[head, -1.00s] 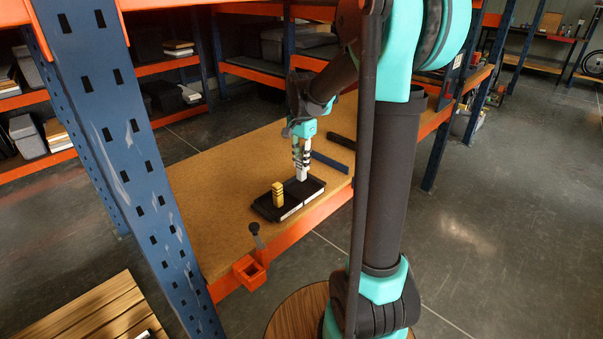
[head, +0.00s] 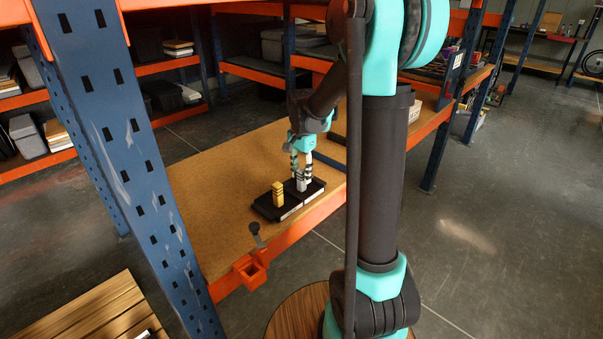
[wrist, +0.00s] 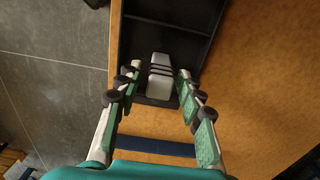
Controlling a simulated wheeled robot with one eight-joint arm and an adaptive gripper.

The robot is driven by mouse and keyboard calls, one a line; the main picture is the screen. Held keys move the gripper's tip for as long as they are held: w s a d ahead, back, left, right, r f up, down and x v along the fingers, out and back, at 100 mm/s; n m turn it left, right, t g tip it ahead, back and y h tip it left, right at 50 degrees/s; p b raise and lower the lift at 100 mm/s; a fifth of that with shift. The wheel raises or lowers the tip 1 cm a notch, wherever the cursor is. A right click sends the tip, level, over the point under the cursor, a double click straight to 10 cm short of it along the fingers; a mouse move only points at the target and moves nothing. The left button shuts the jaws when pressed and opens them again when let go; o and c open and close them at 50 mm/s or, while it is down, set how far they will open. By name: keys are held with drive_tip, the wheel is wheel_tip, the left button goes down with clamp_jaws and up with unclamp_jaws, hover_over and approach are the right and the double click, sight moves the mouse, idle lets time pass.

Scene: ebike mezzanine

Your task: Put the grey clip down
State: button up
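The grey clip (head: 301,185) stands upright in the right part of a black tray (head: 262,209) on the brown shelf. In the wrist view the grey clip (wrist: 160,82) shows dark bands and lies between my fingers. My gripper (wrist: 159,76) is open, with a gap visible on each side of the clip. In the head view my gripper (head: 302,170) is directly above and around the top of the clip. A yellow clip (head: 278,195) stands in the left part of the tray.
A dark blue bar (head: 329,162) lies behind the tray and also shows in the wrist view (wrist: 150,145). A blue rack post (head: 135,165) rises at left. The shelf left of the tray is clear.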

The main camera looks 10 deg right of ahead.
drive_tip(key=shift+r, duration=0.1)
wheel_tip(320, 180, up, 12)
drive_tip(key=s+d+f+n+t, duration=0.2)
drive_tip(key=s+f+n, duration=0.3)
drive_tip(key=s+f, duration=0.3)
drive_tip(key=s+d+f+n+t, duration=0.2)
drive_tip(key=s+f+n, duration=0.3)
drive_tip(key=s+f, duration=0.4)
drive_tip(key=s, duration=0.5)
drive_tip(key=shift+f+n, duration=0.15)
drive_tip(key=shift+n, duration=0.25)
